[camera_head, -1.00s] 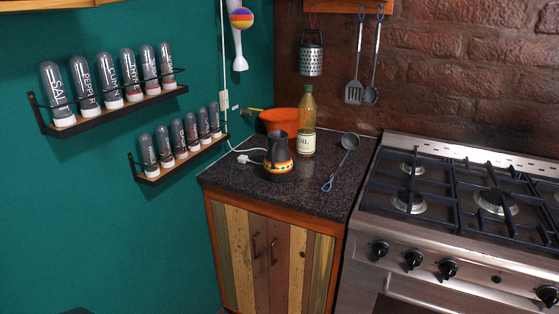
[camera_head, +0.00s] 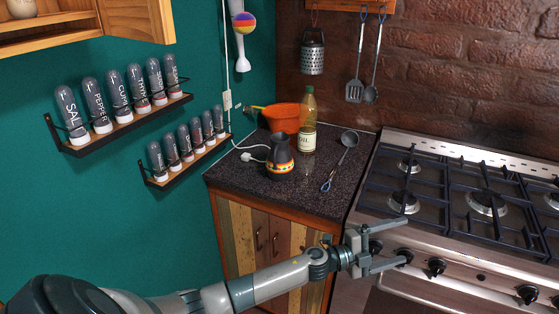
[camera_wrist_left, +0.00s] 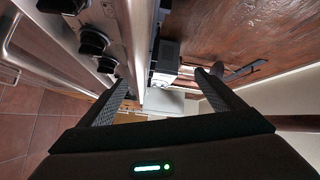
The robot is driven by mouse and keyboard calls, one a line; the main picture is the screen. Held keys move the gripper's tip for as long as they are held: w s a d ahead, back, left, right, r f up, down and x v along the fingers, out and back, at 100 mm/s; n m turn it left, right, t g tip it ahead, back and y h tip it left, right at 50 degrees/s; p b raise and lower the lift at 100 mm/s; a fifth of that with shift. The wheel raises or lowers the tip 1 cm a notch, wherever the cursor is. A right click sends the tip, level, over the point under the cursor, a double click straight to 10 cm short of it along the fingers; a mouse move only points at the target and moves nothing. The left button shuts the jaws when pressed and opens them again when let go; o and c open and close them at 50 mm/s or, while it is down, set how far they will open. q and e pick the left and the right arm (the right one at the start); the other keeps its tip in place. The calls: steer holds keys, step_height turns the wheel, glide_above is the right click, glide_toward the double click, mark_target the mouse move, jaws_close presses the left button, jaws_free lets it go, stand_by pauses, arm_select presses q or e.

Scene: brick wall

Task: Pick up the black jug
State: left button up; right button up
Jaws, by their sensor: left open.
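The black jug (camera_head: 279,154) stands upright on the dark speckled counter (camera_head: 240,183). My left gripper (camera_head: 405,243) is open and empty in front of the stove, to the right of and below the jug in the head view. In the left wrist view the two fingers of my left gripper (camera_wrist_left: 168,88) are spread apart with nothing between them, and the jug is not in that view. My right gripper is not in view.
The gas stove (camera_head: 460,205) adjoins the counter. Spice shelves (camera_head: 125,127) hang on the left wall.

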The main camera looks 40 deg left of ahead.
arm_select(q)
step_height(320, 180, up, 8)
steer(key=w+r+m+g+h+p, duration=0.1)
steer(key=w+m+g+h, duration=0.15)
steer(key=m, duration=0.35)
steer(key=w+a+r+m+g+y, duration=0.2)
steer(key=w+a+m+g+y, duration=0.15)
steer(key=a+m, duration=0.25)
steer(key=a+r+n+g+y, duration=0.1)
steer(key=a+r+y, duration=0.2)
steer(key=a, duration=1)
steer(key=s+a+r+g+y+p, duration=0.1)
steer(key=a+r+y, duration=0.3)
steer(key=a, duration=0.8)
steer(key=s+a+r+n+g+y, duration=0.1)
steer(key=a+r+y, duration=0.3)
steer(key=a, duration=0.9)
steer(key=shift+a+n+g+y+p, duration=0.3)
steer(key=shift+a+g+y+p, duration=0.1)
steer(key=shift+g, duration=0.4)
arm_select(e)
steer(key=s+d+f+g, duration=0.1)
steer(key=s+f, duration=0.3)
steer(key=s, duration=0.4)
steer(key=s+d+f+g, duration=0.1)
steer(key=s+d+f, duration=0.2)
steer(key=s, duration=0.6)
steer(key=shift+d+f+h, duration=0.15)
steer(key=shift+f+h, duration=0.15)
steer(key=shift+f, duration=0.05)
